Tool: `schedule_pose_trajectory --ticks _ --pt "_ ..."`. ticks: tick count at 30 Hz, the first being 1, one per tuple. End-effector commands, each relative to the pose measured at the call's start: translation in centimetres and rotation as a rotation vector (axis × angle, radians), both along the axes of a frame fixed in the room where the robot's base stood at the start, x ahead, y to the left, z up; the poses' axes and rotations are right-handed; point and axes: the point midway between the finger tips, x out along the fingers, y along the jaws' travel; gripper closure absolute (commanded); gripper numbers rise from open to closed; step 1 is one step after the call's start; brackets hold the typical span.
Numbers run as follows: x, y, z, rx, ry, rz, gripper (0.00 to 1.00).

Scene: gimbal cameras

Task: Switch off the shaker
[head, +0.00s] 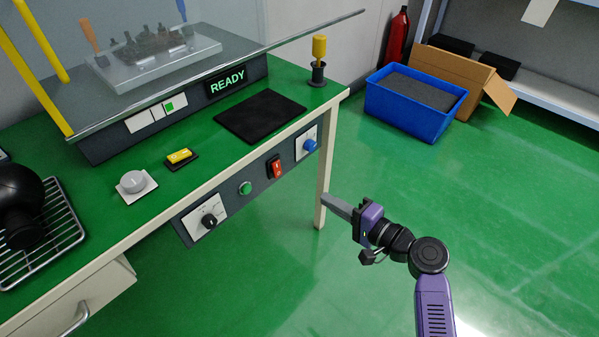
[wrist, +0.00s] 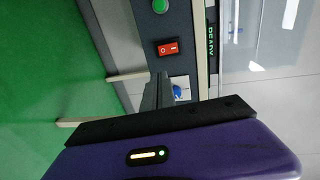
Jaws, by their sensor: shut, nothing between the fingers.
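The shaker (head: 150,68) stands on the green bench under a clear cover, with a lit READY display (head: 227,81) on its front; the display's edge also shows in the wrist view (wrist: 210,38). The bench's front panel carries a red rocker switch (head: 276,168), a green button (head: 245,188), a blue knob (head: 309,146) and a black knob (head: 209,221). My gripper (head: 337,207) is shut and empty, out in front of the panel, below and right of the red switch. In the wrist view the fingers (wrist: 157,90) point toward the panel below the red switch (wrist: 168,47), partly covering the blue knob (wrist: 180,93).
On the bench are a black mat (head: 260,116), a grey dome button (head: 133,182), a yellow block (head: 180,155), a yellow-handled tool in a stand (head: 318,72) and a wire rack (head: 62,228). A blue crate (head: 402,115) and cardboard box (head: 470,75) stand behind. The floor around my arm is clear.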

Motion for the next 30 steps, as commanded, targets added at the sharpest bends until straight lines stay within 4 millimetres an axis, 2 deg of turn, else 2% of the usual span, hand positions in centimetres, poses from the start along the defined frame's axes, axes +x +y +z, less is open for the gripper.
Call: schedule_pose_trajectory --ticks 5,17,20,30 --pt "-0.6 0.4 0.0 0.011 0.016 0.027 1.0" --pt "-0.1 1.0 -0.1 0.01 0.014 0.026 1.0" --pt "0.7 2.0 -0.4 0.01 0.014 0.026 1.0" --pt "4.7 7.2 -1.5 0.008 0.013 0.027 1.0"
